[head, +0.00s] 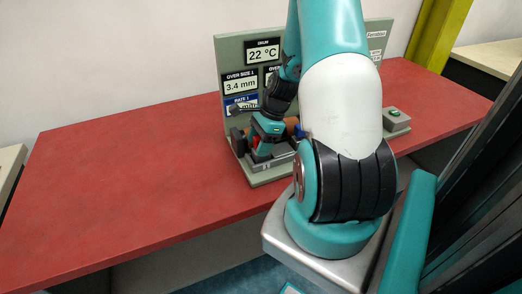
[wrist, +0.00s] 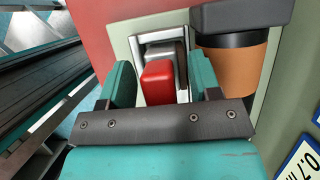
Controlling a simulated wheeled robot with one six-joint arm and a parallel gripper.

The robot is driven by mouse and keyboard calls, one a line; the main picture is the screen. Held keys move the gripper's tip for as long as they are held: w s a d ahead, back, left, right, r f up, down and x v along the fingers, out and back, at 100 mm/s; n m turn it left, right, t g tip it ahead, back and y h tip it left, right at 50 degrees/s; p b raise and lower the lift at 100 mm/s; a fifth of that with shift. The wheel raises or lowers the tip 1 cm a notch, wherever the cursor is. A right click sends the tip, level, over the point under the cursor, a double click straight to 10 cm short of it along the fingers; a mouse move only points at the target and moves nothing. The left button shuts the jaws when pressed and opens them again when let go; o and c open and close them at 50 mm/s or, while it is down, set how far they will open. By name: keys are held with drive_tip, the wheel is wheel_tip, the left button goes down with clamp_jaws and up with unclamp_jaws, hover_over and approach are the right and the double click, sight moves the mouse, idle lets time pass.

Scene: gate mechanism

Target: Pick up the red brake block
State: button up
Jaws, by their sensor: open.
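The red brake block (wrist: 158,83) shows in the wrist view, between the two teal fingers of my gripper (wrist: 160,85). It sits at a grey metal bracket on the gate mechanism's pale green base (wrist: 262,85). My gripper is open, with a finger on each side of the block and visible gaps to both. In the head view my gripper (head: 262,150) is down at the mechanism, and my arm hides much of it. A small red spot there is too small to tell apart.
An orange-brown cylinder (wrist: 232,70) with a dark cap stands close beside the right finger. A green-grey panel (head: 230,55) with several readouts rises behind the mechanism. A small box with a green button (head: 394,112) is to the right. The red tabletop (head: 110,175) is clear on the left.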

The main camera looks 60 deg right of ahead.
drive_tip(key=c, duration=1)
clamp_jaws()
drive_tip(key=shift+r, duration=0.15)
